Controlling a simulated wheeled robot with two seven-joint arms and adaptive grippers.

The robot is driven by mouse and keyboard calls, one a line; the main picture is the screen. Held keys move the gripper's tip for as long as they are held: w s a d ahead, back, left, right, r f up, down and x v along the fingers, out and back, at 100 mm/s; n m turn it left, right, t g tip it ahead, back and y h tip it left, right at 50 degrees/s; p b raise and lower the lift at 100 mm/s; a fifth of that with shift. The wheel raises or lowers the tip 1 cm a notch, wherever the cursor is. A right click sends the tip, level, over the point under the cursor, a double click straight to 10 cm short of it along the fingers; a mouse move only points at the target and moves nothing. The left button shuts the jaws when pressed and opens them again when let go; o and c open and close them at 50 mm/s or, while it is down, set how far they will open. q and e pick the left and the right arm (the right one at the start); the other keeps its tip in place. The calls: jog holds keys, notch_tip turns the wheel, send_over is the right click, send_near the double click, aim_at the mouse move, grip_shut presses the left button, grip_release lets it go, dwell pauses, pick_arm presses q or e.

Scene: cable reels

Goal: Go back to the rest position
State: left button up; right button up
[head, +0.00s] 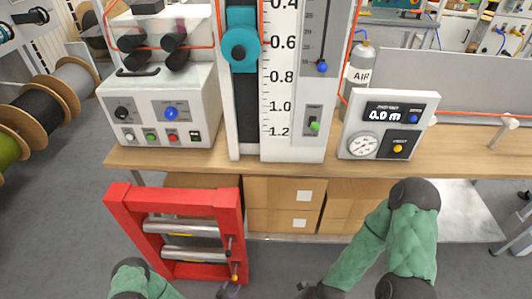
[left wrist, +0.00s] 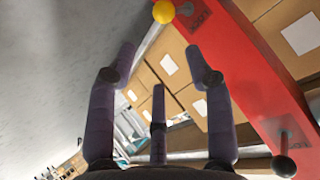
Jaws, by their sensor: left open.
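My left gripper (head: 229,290) shows only as dark fingertips at the bottom edge of the head view, just below the red frame's lower right corner. In the left wrist view my left gripper (left wrist: 160,52) has its dark fingers spread apart with nothing between them. The red frame (head: 229,205) stands on the floor before the bench, and its red bar (left wrist: 262,70) and yellow knob (left wrist: 163,11) lie beyond the fingers. My right gripper (head: 312,291) is partly cut off at the bottom edge, below the bench, and its fingers cannot be made out.
The wooden bench (head: 290,171) carries a white control box (head: 152,127), a tall scale panel (head: 281,95) and a meter box (head: 388,127). Cardboard boxes (head: 275,190) sit under it. Cable reels (head: 45,105) stand at the left. Grey floor is open at the lower left.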

pick_arm(q)
jog(key=s+d+r+n+g+p, duration=0.2)
jog(key=s+r+n+g, duration=0.3)
jog(key=r, duration=0.7)
jog(key=s+d+r+n+g+p, duration=0.1)
jog(key=s+d+r+n+g, duration=0.2)
jog(key=r, duration=0.8)
jog(key=s+n+g, duration=0.1)
jog(key=s+n, duration=0.1)
jog(key=s, duration=0.1)
jog(key=shift+s+d+r+g+h+p, duration=0.25)
jog(key=shift+s+r+g+h+p, duration=0.05)
jog(key=shift+s+r+g+p, duration=0.1)
